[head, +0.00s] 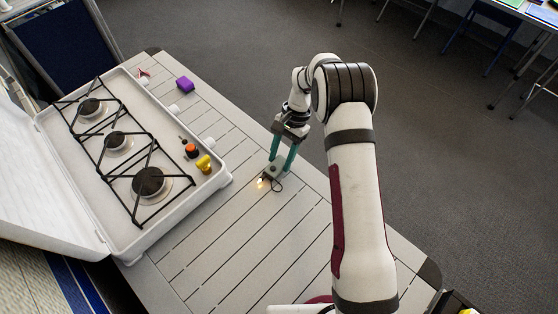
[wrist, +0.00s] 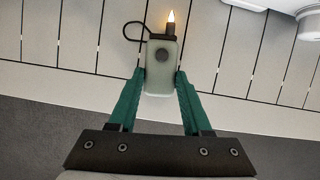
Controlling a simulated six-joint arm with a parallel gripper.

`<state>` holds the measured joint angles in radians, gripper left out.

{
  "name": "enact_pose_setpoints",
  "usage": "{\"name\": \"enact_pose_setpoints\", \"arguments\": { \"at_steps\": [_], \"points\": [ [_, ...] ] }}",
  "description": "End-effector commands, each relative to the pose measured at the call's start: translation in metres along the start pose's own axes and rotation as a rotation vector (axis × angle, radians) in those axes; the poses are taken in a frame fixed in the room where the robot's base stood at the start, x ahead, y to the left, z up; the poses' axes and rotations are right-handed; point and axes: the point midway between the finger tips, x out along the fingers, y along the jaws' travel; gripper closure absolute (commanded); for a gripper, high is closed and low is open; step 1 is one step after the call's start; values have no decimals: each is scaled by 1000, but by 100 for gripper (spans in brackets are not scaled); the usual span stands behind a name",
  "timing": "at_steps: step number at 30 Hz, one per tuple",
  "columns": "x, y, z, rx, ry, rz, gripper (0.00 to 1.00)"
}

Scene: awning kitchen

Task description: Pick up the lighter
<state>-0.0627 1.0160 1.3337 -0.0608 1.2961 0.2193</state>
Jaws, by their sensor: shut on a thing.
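The lighter (wrist: 159,72) is a pale, rounded block with a dark round button, a dark cord loop and a lit flame at its tip. In the wrist view it sits between the green fingertips of my gripper (wrist: 161,82), which are shut on its sides. In the head view the lighter (head: 268,178) is small and partly hidden by the fingers of my gripper (head: 278,168). It is at or close above the slatted table; I cannot tell whether it touches. Its flame points away from my gripper's palm.
A white camping stove (head: 222,178) with several burners and an open lid stands on the table (head: 240,230) at left. An orange-and-black item (head: 191,150) and a yellow item (head: 204,164) are by its near edge. A purple block (head: 185,84) lies at the far end. The table's front is mostly clear.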

Motion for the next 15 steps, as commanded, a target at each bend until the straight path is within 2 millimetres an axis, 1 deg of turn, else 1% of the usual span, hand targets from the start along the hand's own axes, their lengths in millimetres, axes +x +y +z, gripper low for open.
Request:
{"name": "enact_pose_setpoints", "arguments": {
  "at_steps": [5,7,11,15],
  "points": [
    [-24,-1,9,-1,1,-1,100],
    [-37,2,14,0,1,0,100],
    [-56,31,10,4,0,0,100],
    [-80,63,7,5,0,0,100]
  ]
}}
